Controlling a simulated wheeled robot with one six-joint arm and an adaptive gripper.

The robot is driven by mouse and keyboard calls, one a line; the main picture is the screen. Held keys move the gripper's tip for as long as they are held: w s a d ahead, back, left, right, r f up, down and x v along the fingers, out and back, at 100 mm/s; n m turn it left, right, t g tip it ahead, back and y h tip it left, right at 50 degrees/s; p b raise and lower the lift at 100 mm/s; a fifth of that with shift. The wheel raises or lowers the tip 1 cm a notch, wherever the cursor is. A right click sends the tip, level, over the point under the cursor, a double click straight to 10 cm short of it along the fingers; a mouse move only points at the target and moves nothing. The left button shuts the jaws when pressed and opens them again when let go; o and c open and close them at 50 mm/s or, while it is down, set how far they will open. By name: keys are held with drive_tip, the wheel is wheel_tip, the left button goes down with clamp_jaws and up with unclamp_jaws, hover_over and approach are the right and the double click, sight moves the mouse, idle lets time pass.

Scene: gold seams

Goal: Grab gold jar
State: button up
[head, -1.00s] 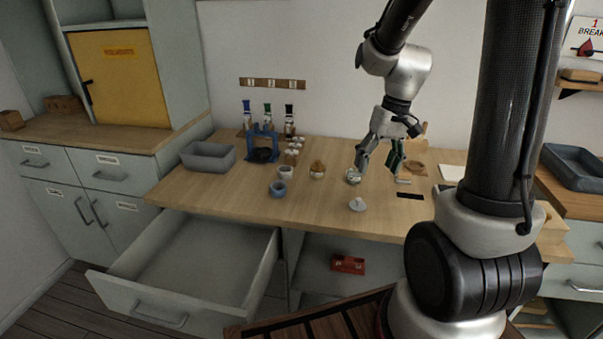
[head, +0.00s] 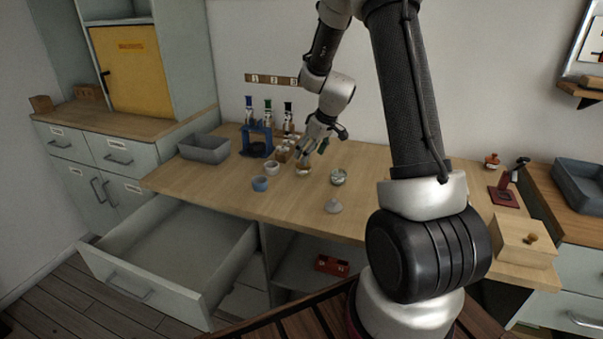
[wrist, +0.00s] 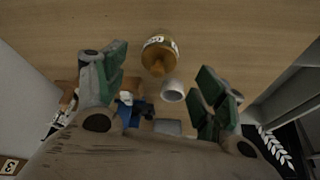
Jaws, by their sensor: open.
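The gold jar (wrist: 160,52) has an amber body and a pale label, and it shows ahead of and between my fingers in the wrist view. In the head view the gold jar (head: 302,169) is on the wooden table, mostly hidden under my gripper. My gripper (head: 306,156) is open and points down close above it. In the wrist view my gripper (wrist: 160,72) has its green-padded fingers spread apart, with nothing held. I cannot tell from the head view whether a fingertip touches the jar.
A blue stand (head: 257,144) and grey bin (head: 205,149) are farther left. An open drawer (head: 140,288) juts out in front.

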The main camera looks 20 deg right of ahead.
sight(303, 171)
drive_tip(key=x, duration=0.7)
drive_tip(key=shift+w+f, duration=0.15)
drive_tip(key=c, duration=1.3)
drive_tip(key=shift+o, duration=0.2)
